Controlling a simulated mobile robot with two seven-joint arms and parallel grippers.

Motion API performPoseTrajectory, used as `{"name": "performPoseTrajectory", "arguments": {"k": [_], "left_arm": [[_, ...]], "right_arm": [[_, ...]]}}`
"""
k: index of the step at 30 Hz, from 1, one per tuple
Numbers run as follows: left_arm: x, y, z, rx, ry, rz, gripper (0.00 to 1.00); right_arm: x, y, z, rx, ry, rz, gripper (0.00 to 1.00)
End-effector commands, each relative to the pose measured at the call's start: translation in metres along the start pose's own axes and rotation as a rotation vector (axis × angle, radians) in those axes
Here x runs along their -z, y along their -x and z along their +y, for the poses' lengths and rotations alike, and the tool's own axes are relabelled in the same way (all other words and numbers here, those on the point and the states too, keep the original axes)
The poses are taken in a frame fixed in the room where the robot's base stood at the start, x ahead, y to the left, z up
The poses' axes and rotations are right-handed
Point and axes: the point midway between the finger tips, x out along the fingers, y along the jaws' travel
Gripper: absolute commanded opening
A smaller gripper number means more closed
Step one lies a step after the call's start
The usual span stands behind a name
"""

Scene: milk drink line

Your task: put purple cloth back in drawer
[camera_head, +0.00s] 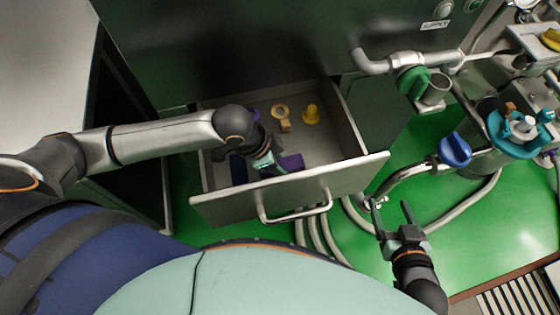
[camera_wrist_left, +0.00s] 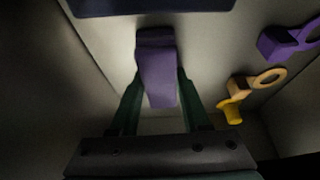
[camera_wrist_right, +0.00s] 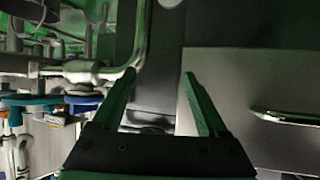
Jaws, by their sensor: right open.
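The purple cloth (camera_head: 290,162) is inside the open drawer (camera_head: 340,176), near its front panel. It looks like a folded block in the left wrist view (camera_wrist_left: 157,75). My left gripper (camera_head: 270,163) reaches down into the drawer. Its two fingers press against both sides of the cloth, so it is shut on it. The arm and gripper hide part of the cloth and the drawer's left side. My right gripper (camera_head: 392,208) is open and empty, outside the drawer to the right of its handle; its spread fingers also show in the right wrist view (camera_wrist_right: 160,85).
The drawer holds a tan ring-handled scoop (camera_head: 281,115), a yellow scoop (camera_head: 311,114), a purple ring-handled piece (camera_wrist_left: 285,42) and a dark blue item (camera_head: 238,170). The drawer handle (camera_head: 297,214) juts forward. Pipes, hoses and a blue knob (camera_head: 455,149) stand right over green floor.

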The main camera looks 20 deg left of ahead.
Motion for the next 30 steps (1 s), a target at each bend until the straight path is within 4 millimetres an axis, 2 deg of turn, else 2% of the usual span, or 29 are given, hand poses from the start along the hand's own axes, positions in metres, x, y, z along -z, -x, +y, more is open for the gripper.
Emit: {"name": "performPoseTrajectory", "arguments": {"k": [1,8,16,20,21,28,30], "left_arm": [[0.0,0.0,0.0,0.0,0.0,0.0,0.51],[0.0,0.0,0.0,-0.001,0.0,-0.001,0.77],[0.0,0.001,0.0,0.0,0.0,0.0,0.77],[0.001,0.007,0.0,0.0,0.0,-0.001,0.77],[0.001,0.011,-0.001,0.001,0.0,-0.001,0.77],[0.002,0.038,0.0,0.0,-0.001,-0.001,0.77],[0.003,0.06,-0.001,0.003,-0.001,-0.001,0.77]], "right_arm": [[-0.001,0.0,0.0,0.0,-0.001,-0.004,0.76],[-0.002,0.0,0.0,0.0,-0.001,-0.004,0.76],[-0.002,0.0,0.0,0.0,-0.001,-0.004,0.76],[0.001,0.001,0.0,0.001,-0.002,-0.003,0.76],[-0.003,0.001,-0.002,0.004,-0.008,-0.02,0.76],[-0.06,0.011,-0.015,0.03,-0.068,-0.238,0.76],[-0.049,0.013,-0.015,0.03,-0.064,-0.223,0.76]]}}
